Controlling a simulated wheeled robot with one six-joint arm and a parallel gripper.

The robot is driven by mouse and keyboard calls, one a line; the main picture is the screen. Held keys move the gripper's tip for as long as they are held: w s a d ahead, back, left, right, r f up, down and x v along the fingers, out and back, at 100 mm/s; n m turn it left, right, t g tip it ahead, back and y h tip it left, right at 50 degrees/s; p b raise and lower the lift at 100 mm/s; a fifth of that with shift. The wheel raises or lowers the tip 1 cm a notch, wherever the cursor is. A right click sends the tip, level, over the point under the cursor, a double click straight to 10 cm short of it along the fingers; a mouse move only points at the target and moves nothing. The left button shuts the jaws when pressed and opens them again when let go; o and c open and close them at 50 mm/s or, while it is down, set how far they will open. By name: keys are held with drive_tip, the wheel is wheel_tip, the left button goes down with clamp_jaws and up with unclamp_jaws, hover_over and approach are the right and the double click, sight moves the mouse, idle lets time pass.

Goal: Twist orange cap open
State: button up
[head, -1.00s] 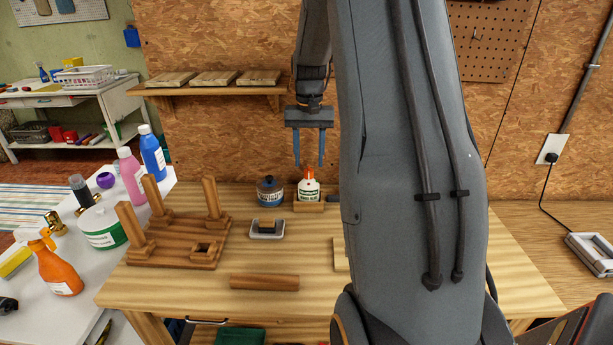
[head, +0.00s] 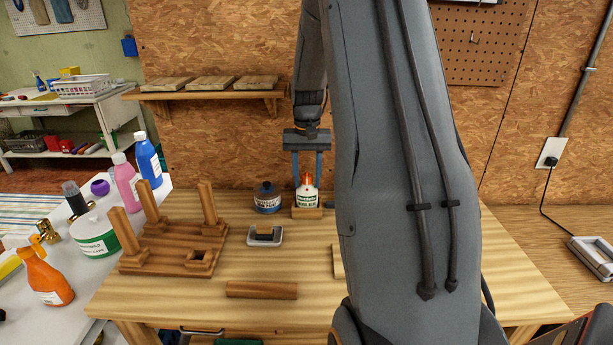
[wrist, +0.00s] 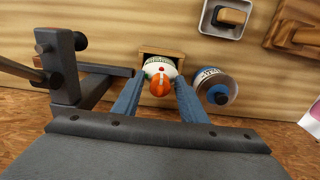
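The orange cap (head: 306,179) tops a white glue bottle (head: 307,197) with a green label, upright in a small wooden holder (head: 307,212) at the back of the workbench. My gripper (head: 307,177) points down over the bottle, with its two blue fingers apart on either side of the cap. In the wrist view the orange cap (wrist: 160,84) lies between the fingertips (wrist: 157,88), with the white bottle (wrist: 160,66) beyond it. A gap seems to show beside the cap; I cannot see firm contact.
A blue-labelled jar (head: 267,198) stands close left of the bottle. A small tray with a brush (head: 265,235), a wooden frame with upright legs (head: 165,245) and a loose wood bar (head: 262,290) lie nearer. A shelf (head: 207,95) hangs behind.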

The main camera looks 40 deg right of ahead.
idle(0.6)
drive_tip(key=n+p, duration=0.2)
drive_tip(key=n, duration=0.2)
drive_tip(key=shift+s, duration=0.1)
drive_tip(key=shift+c, duration=0.2)
drive_tip(key=shift+a+f+n+p, duration=0.1)
drive_tip(key=shift+f+n+p, duration=0.1)
drive_tip(key=shift+n+p, duration=0.3)
drive_tip(key=n+p, duration=0.1)
drive_tip(key=n, duration=0.3)
drive_tip(key=shift+s+p, duration=0.1)
drive_tip(key=shift+p, duration=0.2)
drive_tip(key=shift+n, duration=0.7)
drive_tip(key=shift+p, duration=0.3)
